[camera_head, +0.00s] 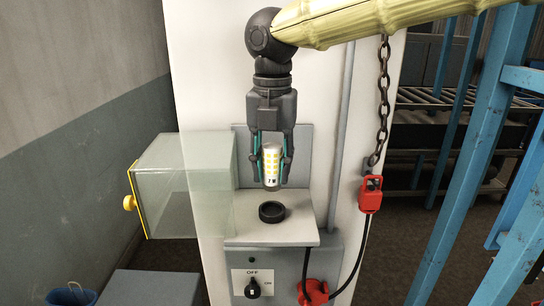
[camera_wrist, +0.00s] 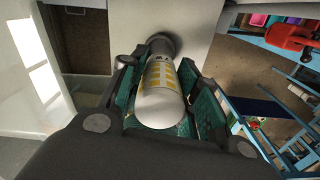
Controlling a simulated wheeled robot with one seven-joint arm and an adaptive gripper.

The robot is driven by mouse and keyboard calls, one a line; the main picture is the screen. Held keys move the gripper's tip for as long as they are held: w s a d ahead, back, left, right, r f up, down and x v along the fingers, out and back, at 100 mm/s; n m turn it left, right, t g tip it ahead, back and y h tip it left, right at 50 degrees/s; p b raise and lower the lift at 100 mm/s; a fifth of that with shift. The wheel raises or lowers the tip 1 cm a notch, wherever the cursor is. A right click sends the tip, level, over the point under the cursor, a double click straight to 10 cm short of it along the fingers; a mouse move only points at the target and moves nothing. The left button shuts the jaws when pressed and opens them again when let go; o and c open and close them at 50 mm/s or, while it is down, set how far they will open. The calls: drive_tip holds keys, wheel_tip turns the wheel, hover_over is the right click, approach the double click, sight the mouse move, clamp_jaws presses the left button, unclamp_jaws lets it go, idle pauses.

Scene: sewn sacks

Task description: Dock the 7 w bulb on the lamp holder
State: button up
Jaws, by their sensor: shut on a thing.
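The 7 W bulb (camera_head: 271,166) is a white cylinder with yellow squares and a dark "7 W" mark, held upright. My gripper (camera_head: 271,160) is shut on it, one finger on each side. In the wrist view the bulb (camera_wrist: 162,95) lies between the green finger pads of my gripper (camera_wrist: 160,100). The lamp holder (camera_head: 272,212) is a black ring on a grey ledge. The bulb is above the ring and apart from it, roughly in line in the head view. In the wrist view a dark round part shows beyond the bulb's far end, partly hidden by it.
A clear box with a yellow-edged door (camera_head: 137,200) stands open left of the ledge (camera_head: 240,234). Below is an OFF/ON switch (camera_head: 253,288). A red plug (camera_head: 370,194) hangs on a chain at right, and blue posts (camera_head: 470,150) stand farther right.

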sight(272, 187)
drive_tip(key=shift+s+f, duration=0.3)
drive_tip(key=shift+s, duration=0.6)
drive_tip(key=w+f, duration=0.3)
drive_tip(key=shift+w+f, duration=0.2)
drive_tip(key=shift+f, duration=0.4)
drive_tip(key=shift+s+f, duration=0.15)
drive_tip(key=shift+s, duration=0.9)
drive_tip(key=shift+w+f, duration=0.2)
drive_tip(key=shift+w, duration=0.45)
drive_tip(key=shift+s+r, duration=0.2)
drive_tip(key=shift+s, duration=0.2)
drive_tip(key=shift+w+f, duration=0.1)
drive_tip(key=shift+w, duration=0.2)
